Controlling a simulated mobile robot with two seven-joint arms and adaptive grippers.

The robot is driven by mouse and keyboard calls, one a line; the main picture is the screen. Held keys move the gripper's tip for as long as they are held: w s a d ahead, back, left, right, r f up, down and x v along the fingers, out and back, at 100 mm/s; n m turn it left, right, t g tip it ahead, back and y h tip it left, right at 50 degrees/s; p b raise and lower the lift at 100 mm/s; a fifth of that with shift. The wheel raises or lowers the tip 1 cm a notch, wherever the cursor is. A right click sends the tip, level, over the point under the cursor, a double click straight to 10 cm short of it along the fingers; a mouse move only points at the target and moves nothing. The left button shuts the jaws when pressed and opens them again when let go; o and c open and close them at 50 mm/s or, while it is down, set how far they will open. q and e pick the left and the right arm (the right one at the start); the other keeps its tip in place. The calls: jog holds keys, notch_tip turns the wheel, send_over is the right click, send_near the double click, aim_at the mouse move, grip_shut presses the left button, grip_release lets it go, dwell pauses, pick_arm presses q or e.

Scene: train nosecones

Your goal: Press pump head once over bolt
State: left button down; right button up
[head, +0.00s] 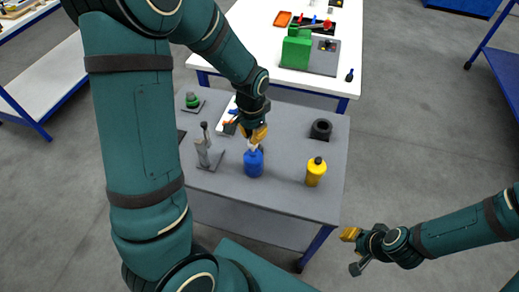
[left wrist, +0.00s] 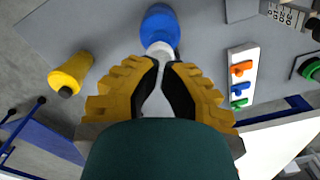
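A blue bottle (head: 253,165) with a pale pump top is at the grey table's front middle. My left gripper (head: 255,138) is directly over it. In the left wrist view, the yellow fingers (left wrist: 158,75) close in on the pale pump head (left wrist: 158,48) above the blue body (left wrist: 160,22). The fingers hide part of the pump, and contact between bottle and table is hard to tell. I cannot pick out the bolt for certain; a grey upright fixture (head: 208,154) stands left of the bottle. My right gripper (head: 352,250) is open and empty, off the table's front right.
A yellow bottle (head: 316,172) and a black ring (head: 321,130) are on the right of the grey table (head: 285,190). A green-topped piece (head: 192,100) stands at the back left. A white strip (left wrist: 241,78) carries coloured pieces. A white table (head: 262,55) behind holds a green machine (head: 296,48).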

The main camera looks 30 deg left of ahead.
pick_arm(q)
jog(key=shift+f+b, duration=1.4)
jog(key=shift+f, duration=0.5)
jog(key=shift+r, duration=0.15)
jog(key=shift+r+p, duration=1.85)
jog(key=shift+r, duration=0.35)
notch_tip(320, 180, up, 6)
jog(key=p, duration=0.4)
jog(key=shift+p, duration=0.3)
